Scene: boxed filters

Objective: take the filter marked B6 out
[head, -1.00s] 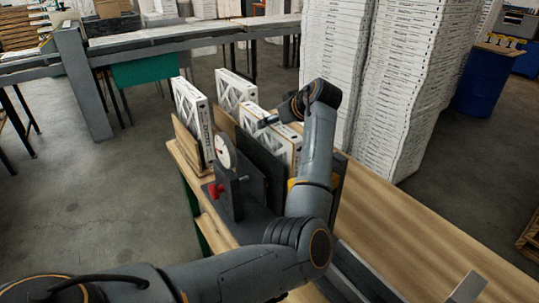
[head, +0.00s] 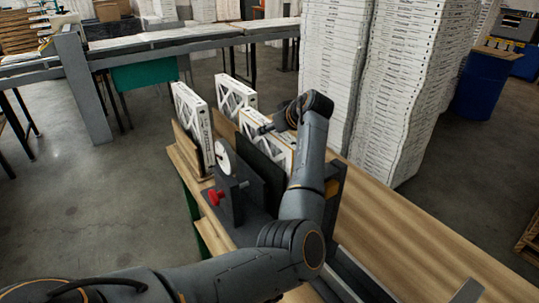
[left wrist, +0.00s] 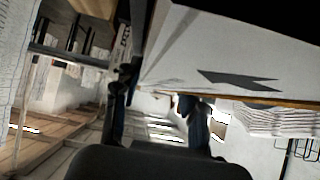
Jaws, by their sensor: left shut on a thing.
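Boxed white filters stand upright in the rack on the wooden bench. One filter (head: 250,125) is under my left gripper (head: 268,128), partly hidden by my left arm. Another filter (head: 193,120) stands at the left and another (head: 234,92) at the back. No B6 mark can be read on any of them. In the left wrist view, my left gripper (left wrist: 158,108) is shut on a filter, and a white panel with a black arrow (left wrist: 240,80) fills the upper right. The grip's contact points are partly hidden. My right gripper is not in view.
Tall stacks of white boxes (head: 400,90) rise behind the bench. The wooden bench top (head: 400,225) is bare at the right.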

